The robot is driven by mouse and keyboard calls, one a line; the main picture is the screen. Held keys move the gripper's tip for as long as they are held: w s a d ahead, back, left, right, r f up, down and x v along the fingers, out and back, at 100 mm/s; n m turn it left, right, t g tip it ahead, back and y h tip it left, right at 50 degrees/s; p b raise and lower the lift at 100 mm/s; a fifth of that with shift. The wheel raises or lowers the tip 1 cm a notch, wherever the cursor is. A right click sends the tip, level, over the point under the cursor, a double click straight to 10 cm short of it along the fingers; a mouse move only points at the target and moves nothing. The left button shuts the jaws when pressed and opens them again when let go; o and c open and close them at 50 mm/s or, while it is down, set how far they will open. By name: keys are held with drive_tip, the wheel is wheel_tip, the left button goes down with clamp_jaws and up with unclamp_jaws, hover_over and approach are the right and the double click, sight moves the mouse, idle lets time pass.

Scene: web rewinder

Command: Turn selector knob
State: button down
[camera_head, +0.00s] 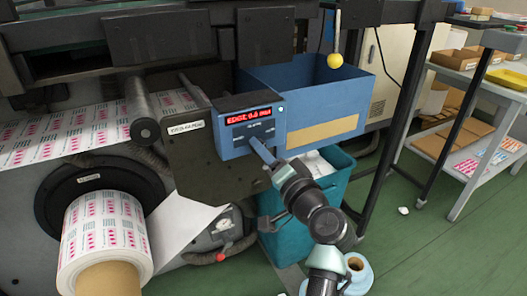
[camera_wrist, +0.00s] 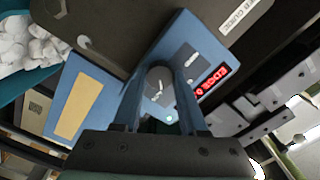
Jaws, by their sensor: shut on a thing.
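The selector knob (camera_wrist: 159,77) is a round grey knob on the front of a blue control box, seen in the wrist view. The control box (camera_head: 236,146) shows in the head view with a red lit display (camera_head: 248,117) on its upper face. My gripper (camera_head: 257,144) reaches up to the box from the lower right. In the wrist view the two fingers (camera_wrist: 161,84) lie on either side of the knob, shut on it. In the head view the fingers hide the knob. A light pointer mark shows on the panel beside the knob in the wrist view.
A blue open bin (camera_head: 300,92) stands right behind the control box. A teal waste bin (camera_head: 337,186) with white scraps is below. A printed web roll (camera_head: 104,232) is at the left.

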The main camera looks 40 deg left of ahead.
drive_tip(key=shift+c, duration=2.2)
unclamp_jaws()
drive_tip(key=v, duration=1.3)
drive_tip(key=shift+p, duration=0.45)
